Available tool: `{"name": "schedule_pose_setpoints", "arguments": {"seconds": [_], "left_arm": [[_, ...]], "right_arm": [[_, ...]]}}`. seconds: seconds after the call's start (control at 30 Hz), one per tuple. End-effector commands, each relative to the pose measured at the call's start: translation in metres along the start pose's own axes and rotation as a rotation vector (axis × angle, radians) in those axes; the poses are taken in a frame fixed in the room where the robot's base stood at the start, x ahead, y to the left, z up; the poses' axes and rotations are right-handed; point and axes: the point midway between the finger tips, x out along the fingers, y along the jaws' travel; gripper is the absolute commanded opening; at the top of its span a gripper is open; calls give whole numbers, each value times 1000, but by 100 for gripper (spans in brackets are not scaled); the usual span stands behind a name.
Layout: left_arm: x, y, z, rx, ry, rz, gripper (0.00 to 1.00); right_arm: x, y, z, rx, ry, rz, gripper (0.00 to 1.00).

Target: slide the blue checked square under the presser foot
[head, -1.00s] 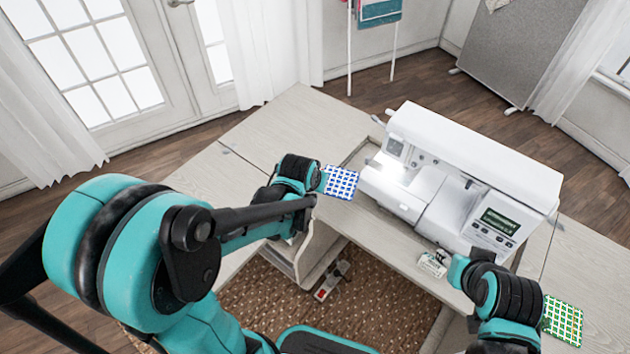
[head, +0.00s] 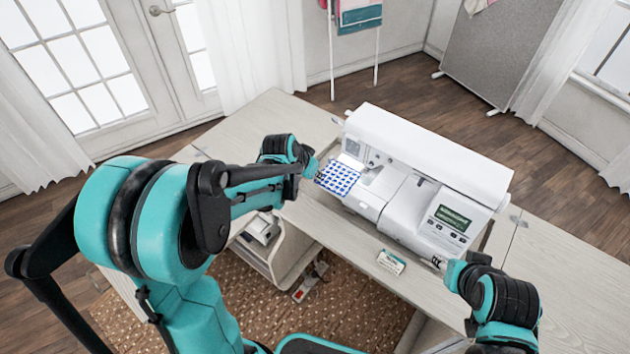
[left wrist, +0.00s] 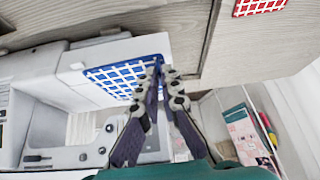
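The blue checked square (head: 338,178) is at the left end of the white sewing machine (head: 430,155), its far edge close to the lit needle area. The presser foot itself is too small to make out, so I cannot tell whether the cloth is under it. My left gripper (head: 312,168) holds the square's near left edge. In the left wrist view its fingers (left wrist: 164,72) are closed together on the edge of the blue checked square (left wrist: 122,78). My right gripper (head: 452,272) is in front of the machine's right end, empty-looking, its fingers hardly visible.
A small card or box (head: 391,262) lies on the cabinet top (head: 250,125) near its front edge, left of my right gripper. A red checked square (left wrist: 260,5) lies on the wood in the left wrist view. The cabinet top behind my left gripper is clear.

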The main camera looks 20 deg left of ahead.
Motion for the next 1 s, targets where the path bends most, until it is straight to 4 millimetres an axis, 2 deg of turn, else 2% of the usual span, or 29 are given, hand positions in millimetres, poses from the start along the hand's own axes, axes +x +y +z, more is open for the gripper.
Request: {"name": "schedule_pose_setpoints", "arguments": {"seconds": [0.2,0.9,1.0], "left_arm": [[2,-7,-11,51,10,32,0],[40,-5,-17,54,10,33,0],[39,-5,-18,53,10,32,0]], "right_arm": [[-1,0,-1,0,0,0,40],[18,0,13,0,0,0,40],[17,0,12,0,0,0,40]]}}
